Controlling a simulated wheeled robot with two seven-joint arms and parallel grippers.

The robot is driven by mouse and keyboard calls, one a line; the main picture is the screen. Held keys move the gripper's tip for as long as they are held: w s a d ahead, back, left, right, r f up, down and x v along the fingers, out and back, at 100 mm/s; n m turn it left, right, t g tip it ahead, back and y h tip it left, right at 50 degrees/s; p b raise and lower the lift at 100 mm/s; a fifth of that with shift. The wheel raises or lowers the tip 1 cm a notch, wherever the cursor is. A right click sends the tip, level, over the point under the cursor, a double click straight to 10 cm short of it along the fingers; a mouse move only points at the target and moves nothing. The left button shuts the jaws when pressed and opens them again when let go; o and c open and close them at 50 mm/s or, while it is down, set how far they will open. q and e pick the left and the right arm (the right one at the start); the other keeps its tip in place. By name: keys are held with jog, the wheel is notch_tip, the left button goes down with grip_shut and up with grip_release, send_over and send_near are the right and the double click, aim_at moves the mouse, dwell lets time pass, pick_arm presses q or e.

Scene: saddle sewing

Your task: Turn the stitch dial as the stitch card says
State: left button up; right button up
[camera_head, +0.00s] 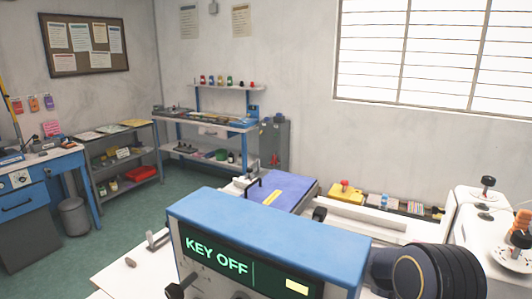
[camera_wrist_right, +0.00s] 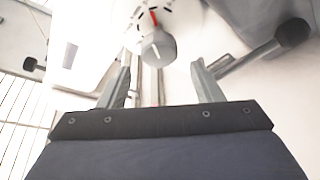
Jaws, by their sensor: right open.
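In the right wrist view, a grey faceted dial (camera_wrist_right: 158,48) with a white pointer line sits on a white round face with black ticks and a red mark. My right gripper (camera_wrist_right: 161,66) is open. Its two grey fingers point toward the dial, one on each side of it in the picture, with gaps visible and nothing held. In the head view, a blue-topped box (camera_head: 270,235) has a dark display (camera_head: 240,262) reading "KEY OFF" in green, with a pale yellow rectangle beside it. I cannot pick out the stitch card for certain. My left gripper is not in view.
A dark lever with a round knob (camera_wrist_right: 292,32) stands right of the fingers in the wrist view.

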jog(key=n+p, duration=0.1)
jog(key=p, duration=0.3)
jog(key=n+g+y+p, duration=0.1)
jog(key=n+p, duration=0.1)
jog(key=p, duration=0.1)
jog(key=shift+n+g+y+p, duration=0.3)
jog(key=shift+p, duration=0.05)
